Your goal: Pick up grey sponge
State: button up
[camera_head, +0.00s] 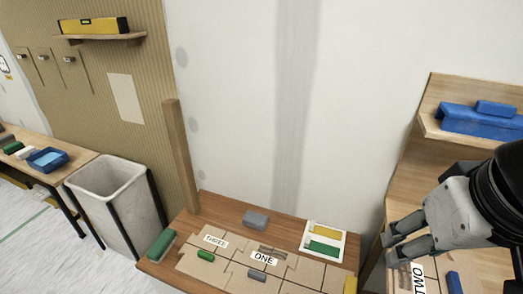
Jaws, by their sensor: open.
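A grey block that looks like the grey sponge (256,218) lies at the back of the wooden table (220,205), close to the wall. A smaller grey piece (257,275) lies nearer the front, below the "ONE" label. My gripper (391,244) is open at the right side of the view, with its fingers pointing left. It is well to the right of both grey things and appears empty. It hides part of the wooden unit behind it.
A white tray (309,249) with a yellow and a green piece stands right of the grey block. A green block (161,244) lies at the left corner, a small green piece (205,255) by "THREE". A wooden post (181,155) rises at the left. A bin (115,195) stands beyond.

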aim_at(256, 221)
jog(key=i+j+z, duration=0.15)
jog(key=j, duration=0.35)
jog(key=i+j+z, duration=0.1)
jog(key=j, duration=0.45)
jog(key=i+j+z, duration=0.15)
jog(key=j, duration=0.4)
jog(key=i+j+z, duration=0.15)
jog(key=j, duration=0.45)
jog(key=j+z, duration=0.1)
jog(key=j, duration=0.45)
jog(key=i, duration=0.05)
